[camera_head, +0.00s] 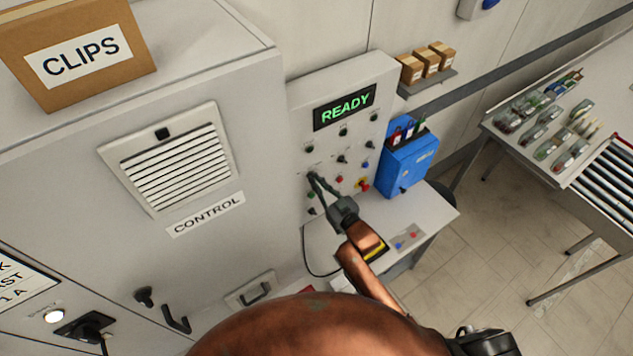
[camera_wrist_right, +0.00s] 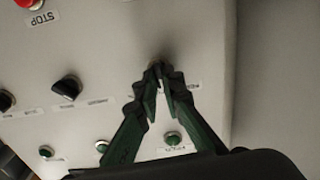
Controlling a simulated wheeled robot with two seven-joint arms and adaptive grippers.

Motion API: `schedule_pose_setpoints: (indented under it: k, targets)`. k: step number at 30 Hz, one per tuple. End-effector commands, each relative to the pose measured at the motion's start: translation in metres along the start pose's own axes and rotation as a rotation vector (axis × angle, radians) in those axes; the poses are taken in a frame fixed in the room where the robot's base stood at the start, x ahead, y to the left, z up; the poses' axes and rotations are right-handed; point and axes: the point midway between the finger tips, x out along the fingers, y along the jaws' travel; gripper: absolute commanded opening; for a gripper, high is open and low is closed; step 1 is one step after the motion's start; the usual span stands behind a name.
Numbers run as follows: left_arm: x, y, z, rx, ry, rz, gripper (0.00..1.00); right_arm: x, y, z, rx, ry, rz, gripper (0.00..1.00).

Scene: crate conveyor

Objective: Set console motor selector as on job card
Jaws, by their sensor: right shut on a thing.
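The console (camera_head: 362,98) is a grey upright panel with a lit green READY display (camera_head: 345,107) and several small knobs and buttons. My right gripper (camera_head: 312,178) reaches its left side. In the right wrist view its fingertips (camera_wrist_right: 158,82) are closed together on a small dark selector knob at the panel, mostly hidden by the fingers. Labels beside this knob are partly covered and too small to read. Another black selector (camera_wrist_right: 66,89) sits to its left, apart from the fingers. The job card cannot be made out. My left gripper is not in view.
A grey CONTROL cabinet (camera_head: 60,185) stands left of the console, with a CLIPS box (camera_head: 75,50) on top. A blue box (camera_head: 408,165) is right of the console. Green buttons (camera_wrist_right: 172,138) and a red STOP button (camera_wrist_right: 28,4) are near my fingers.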

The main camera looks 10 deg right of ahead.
Motion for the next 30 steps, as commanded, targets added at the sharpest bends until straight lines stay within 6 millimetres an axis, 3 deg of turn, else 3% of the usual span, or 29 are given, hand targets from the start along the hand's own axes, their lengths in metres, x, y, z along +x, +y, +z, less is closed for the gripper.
schedule_pose_setpoints:
  k: [21, 30]
  targets:
    - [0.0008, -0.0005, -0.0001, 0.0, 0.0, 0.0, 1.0, 0.0004, -0.0026, 0.0012, -0.583, 0.0, -0.001, 0.0]
    - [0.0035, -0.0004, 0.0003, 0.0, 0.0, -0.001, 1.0, 0.0004, -0.0032, 0.0014, -0.738, 0.001, -0.002, 0.0]
